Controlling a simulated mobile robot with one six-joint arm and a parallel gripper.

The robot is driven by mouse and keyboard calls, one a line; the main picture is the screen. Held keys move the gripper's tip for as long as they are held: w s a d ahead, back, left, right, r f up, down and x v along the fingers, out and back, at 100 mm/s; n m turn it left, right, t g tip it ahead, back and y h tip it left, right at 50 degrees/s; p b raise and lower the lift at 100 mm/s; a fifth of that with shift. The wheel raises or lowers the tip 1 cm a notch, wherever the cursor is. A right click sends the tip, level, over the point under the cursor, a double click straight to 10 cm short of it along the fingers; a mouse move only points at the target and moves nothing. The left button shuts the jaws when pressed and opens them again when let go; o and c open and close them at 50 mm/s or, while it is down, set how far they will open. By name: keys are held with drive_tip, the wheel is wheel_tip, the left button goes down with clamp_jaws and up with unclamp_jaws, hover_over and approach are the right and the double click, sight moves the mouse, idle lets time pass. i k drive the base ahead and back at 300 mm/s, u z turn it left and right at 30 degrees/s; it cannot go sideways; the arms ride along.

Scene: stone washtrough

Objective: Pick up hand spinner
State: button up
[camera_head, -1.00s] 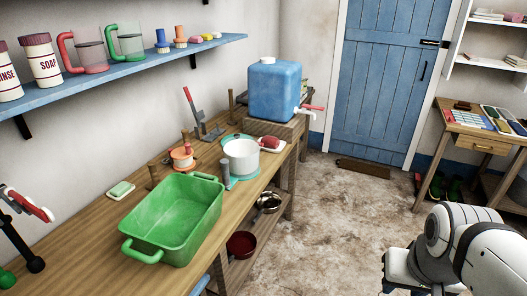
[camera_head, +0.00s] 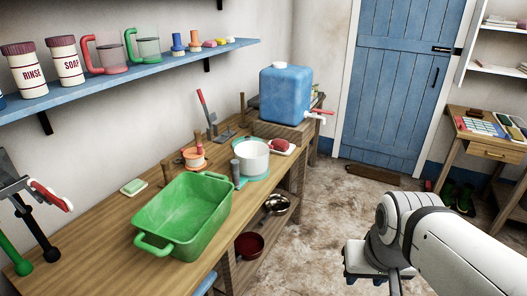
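I cannot tell for sure which thing is the hand spinner. An orange round device with an upright knob (camera_head: 194,155) stands on the wooden bench behind the green basin. To its right is a white round tub (camera_head: 253,157) on a teal base, with a grey post beside it. My arm reaches in from the lower right, over the floor and well apart from the bench. What looks like my gripper (camera_head: 370,262) hangs at its end. Its fingers cannot be made out, and I see nothing held in it.
A green basin (camera_head: 184,222) fills the bench front. A green soap bar (camera_head: 133,186), a red-handled lever (camera_head: 206,112) and a blue water tank (camera_head: 287,93) stand around. A blue shelf (camera_head: 140,75) holds jars and mugs. Bowls sit below the bench. The middle floor (camera_head: 312,215) is clear.

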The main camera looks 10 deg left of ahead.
sight(251, 162)
drive_tip(key=z, duration=0.05)
drive_tip(key=i, duration=1)
drive_tip(key=u, duration=0.05)
